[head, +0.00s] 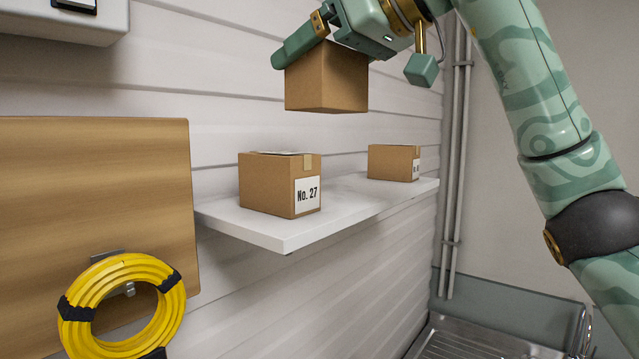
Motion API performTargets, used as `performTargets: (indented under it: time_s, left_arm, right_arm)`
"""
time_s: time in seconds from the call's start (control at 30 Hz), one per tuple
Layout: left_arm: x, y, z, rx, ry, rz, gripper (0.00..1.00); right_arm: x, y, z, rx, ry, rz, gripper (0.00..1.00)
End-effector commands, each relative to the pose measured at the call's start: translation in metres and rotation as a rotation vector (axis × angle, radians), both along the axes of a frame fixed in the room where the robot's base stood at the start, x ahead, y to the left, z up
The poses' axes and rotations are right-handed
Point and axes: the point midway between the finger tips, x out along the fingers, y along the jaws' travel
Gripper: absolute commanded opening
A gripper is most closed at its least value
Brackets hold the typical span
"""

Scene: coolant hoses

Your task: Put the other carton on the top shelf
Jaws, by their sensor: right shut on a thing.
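My right gripper (350,55) is shut on a brown carton (326,82) and holds it in the air above a white shelf (290,232). No label shows on the held carton's visible faces. A second carton, labelled No. 27 (280,186), stands on the near part of the shelf. A third, smaller-looking carton (392,163) stands at the shelf's far end, its label too small to read. My left gripper is not in view. No shelf above this one shows in the frame.
A wooden board (95,210) at left carries a coiled yellow hose (95,300) on a hook. Vertical pipes (452,180) run up the corner, with a metal sink (470,342) below. The shelf is bare between the two standing cartons.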

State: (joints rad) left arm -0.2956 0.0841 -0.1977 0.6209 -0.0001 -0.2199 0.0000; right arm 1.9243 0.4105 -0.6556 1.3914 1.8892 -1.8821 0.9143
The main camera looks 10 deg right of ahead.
Motion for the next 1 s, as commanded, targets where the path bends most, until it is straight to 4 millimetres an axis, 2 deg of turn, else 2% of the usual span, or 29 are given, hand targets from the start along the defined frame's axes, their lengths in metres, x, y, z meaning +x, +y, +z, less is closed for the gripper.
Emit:
performTargets:
  time_s: [0.17, 0.33, 0.5, 0.8, 1.0]
  left_arm:
    - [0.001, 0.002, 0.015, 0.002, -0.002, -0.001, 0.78]
    - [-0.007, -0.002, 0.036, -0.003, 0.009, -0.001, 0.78]
    - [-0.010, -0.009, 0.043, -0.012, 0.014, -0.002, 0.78]
    - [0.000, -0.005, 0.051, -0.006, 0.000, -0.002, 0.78]
    - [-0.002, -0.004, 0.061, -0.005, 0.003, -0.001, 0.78]
  right_arm:
    - [0.032, -0.014, -0.013, 0.003, 0.008, -0.001, 0.63]
    - [0.078, -0.033, -0.033, 0.005, 0.007, -0.001, 0.63]
    - [0.105, -0.045, -0.070, 0.002, 0.004, 0.000, 0.63]
    - [0.127, -0.055, -0.100, 0.001, 0.004, 0.000, 0.63]
    - [0.126, -0.055, -0.126, 0.001, 0.001, 0.001, 0.63]
